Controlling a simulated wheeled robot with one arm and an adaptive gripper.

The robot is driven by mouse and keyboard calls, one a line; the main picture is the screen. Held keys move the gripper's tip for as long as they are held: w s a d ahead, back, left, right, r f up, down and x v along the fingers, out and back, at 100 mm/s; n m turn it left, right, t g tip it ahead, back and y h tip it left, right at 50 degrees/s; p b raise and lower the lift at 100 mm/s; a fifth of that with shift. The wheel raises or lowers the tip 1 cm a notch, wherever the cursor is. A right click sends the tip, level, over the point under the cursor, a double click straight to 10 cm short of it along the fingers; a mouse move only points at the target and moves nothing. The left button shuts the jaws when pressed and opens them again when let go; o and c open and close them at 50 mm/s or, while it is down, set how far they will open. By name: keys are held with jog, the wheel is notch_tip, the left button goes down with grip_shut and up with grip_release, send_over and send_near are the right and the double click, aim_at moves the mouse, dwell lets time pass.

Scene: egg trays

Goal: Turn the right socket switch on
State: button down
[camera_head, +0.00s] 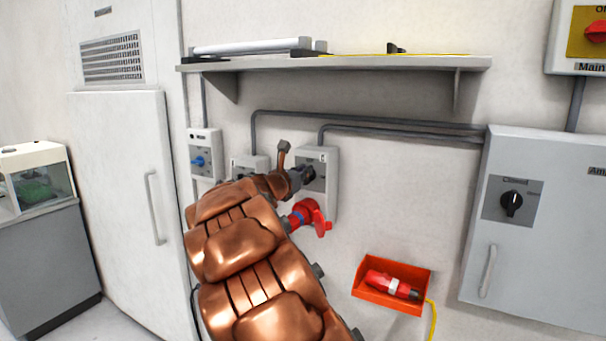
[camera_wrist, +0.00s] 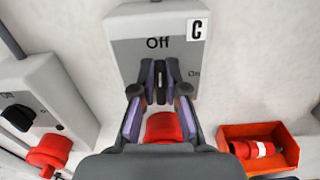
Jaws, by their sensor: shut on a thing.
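The right socket (camera_head: 332,188) is a pale wall box with a grey switch panel, marked C in the wrist view (camera_wrist: 120,30). "Off" is printed at the top of its panel and "On" at the right. My gripper (camera_head: 303,176) is at this panel, and its fingers (camera_wrist: 160,88) are shut on the dark switch knob (camera_wrist: 160,82). The knob stands upright in the wrist picture, in line with "Off"; the fingers partly hide it. A red connector (camera_head: 304,214) sticks out below the switch, partly hidden by my gripper in the wrist view (camera_wrist: 162,127).
A neighbouring socket box (camera_wrist: 50,85) with a black knob and red connector stands close on the left. An orange tray (camera_head: 362,283) holding a red plug (camera_head: 390,285) is at lower right. A shelf (camera_head: 340,65) runs above; a grey cabinet (camera_head: 540,250) stands right.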

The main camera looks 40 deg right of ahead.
jog(key=m+b, duration=0.2)
jog(key=b, duration=0.1)
jog(key=m+b, duration=0.1)
jog(key=shift+s+d+f+m+b, duration=0.1)
jog(key=shift+s+f+m+b, duration=0.2)
jog(key=shift+f+b, duration=0.1)
jog(key=m+b, duration=0.4)
jog(key=b, duration=0.1)
jog(key=shift+s+d+f+m, duration=0.1)
jog(key=shift+s+f+m, duration=0.15)
jog(key=shift+s+m, duration=0.05)
jog(key=m+b, duration=0.1)
jog(key=b, duration=0.1)
jog(key=m+b, duration=0.4)
jog(key=b, duration=0.1)
jog(key=shift+s+f, duration=0.25)
jog(key=shift+f, duration=0.1)
jog(key=m+b, duration=0.4)
jog(key=shift+d+f+b, duration=0.1)
jog(key=shift+f+b, duration=0.05)
jog(key=shift+b, duration=0.2)
jog(key=shift+m, duration=0.3)
jog(key=c, duration=1.2)
grip_release()
